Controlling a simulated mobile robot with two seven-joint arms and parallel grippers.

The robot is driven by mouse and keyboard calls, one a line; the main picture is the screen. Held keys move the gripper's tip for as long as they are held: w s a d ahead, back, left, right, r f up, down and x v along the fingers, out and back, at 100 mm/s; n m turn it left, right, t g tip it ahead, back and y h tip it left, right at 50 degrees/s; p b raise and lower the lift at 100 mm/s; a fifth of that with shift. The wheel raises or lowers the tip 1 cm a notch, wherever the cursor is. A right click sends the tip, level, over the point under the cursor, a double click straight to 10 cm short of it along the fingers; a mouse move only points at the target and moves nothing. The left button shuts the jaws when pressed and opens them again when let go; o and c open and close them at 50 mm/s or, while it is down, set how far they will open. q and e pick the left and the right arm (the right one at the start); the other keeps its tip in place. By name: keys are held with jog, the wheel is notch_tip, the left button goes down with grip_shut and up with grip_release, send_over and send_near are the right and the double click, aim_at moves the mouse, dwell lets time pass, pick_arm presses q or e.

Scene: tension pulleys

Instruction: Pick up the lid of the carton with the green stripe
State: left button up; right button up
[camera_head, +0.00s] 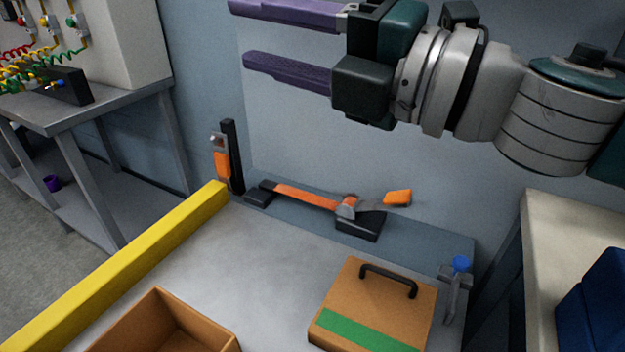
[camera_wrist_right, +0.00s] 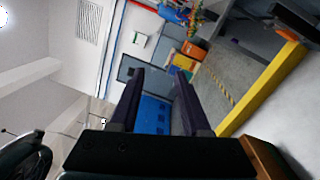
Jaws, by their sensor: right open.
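The carton with the green stripe (camera_head: 368,335) stands on the grey table at the lower right of the head view. Its flat brown lid (camera_head: 366,302) is on top and carries a dark arched handle (camera_head: 388,277). My right gripper (camera_head: 240,33) is high above the table, well apart from the lid, with its purple fingers spread and nothing between them. The fingers also show in the right wrist view (camera_wrist_right: 160,95), pointing away from the carton. My left gripper is not in view.
An open brown box (camera_head: 145,322) sits at the lower left, beside a yellow bar (camera_head: 120,262). An orange-strapped clamp device (camera_head: 310,198) lies behind the carton. The table's middle is clear.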

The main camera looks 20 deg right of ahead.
notch_tip(320, 180, down, 7)
jog(key=n+g+y+b, duration=0.2)
jog(key=n+g, duration=0.3)
jog(key=n, duration=0.2)
jog(key=n+g+h+b, duration=0.5)
jog(key=n+g+h, duration=0.1)
jog(key=n, duration=0.1)
send_over(378, 308)
jog(key=w, duration=0.3)
notch_tip(378, 308, down, 14)
jog(key=s+d+f+g+h+b, duration=0.2)
jog(key=d+f+h, duration=0.1)
jog(key=d, duration=0.5)
jog(key=shift+n, duration=0.3)
jog(key=x, duration=0.6)
jog(key=b+x, duration=0.1)
jog(key=x, duration=0.2)
jog(key=shift+w+a+r, duration=0.1)
jog(key=shift+a+r, duration=0.05)
jog(key=shift+a, duration=0.15)
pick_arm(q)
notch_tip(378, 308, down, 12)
pick_arm(e)
jog(key=shift+c, duration=0.4)
grip_shut()
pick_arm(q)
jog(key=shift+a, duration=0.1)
